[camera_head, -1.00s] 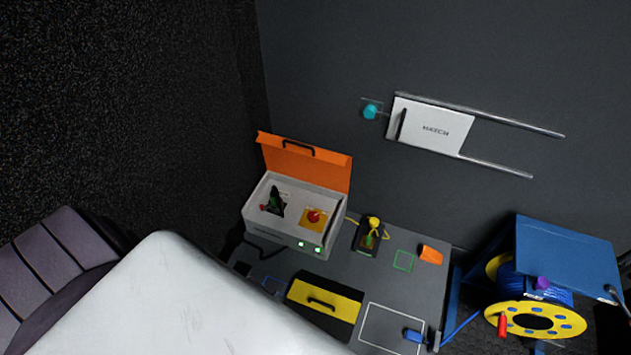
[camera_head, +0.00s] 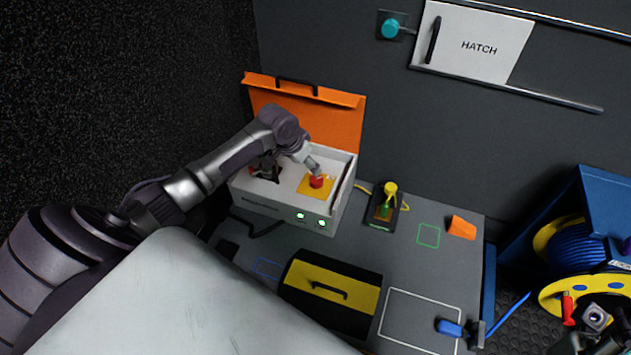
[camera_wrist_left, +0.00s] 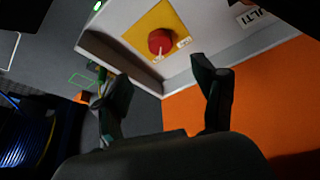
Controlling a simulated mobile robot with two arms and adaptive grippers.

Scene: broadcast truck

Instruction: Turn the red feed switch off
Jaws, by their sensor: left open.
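The red feed switch is a round red knob (camera_head: 316,181) on a yellow plate (camera_head: 303,187) inside a white box (camera_head: 262,208) with its orange lid raised. My left gripper (camera_head: 309,163) reaches over the box from the left, just above the knob. In the left wrist view, the fingers (camera_wrist_left: 155,72) are open and empty. The knob (camera_wrist_left: 161,42) lies ahead between their lines, apart from both tips. Small white labels sit beside it, too small to read. A grey metal part at the lower right seems to be my right arm; its jaws cannot be made out.
Two green lights (camera_head: 311,219) glow on the box front. My arm partly covers another control at the box's left. A yellow-topped device (camera_head: 385,205), an orange block (camera_head: 461,228) and a yellow-and-black case (camera_head: 330,294) share the bench. A blue cable reel (camera_head: 580,250) stands right.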

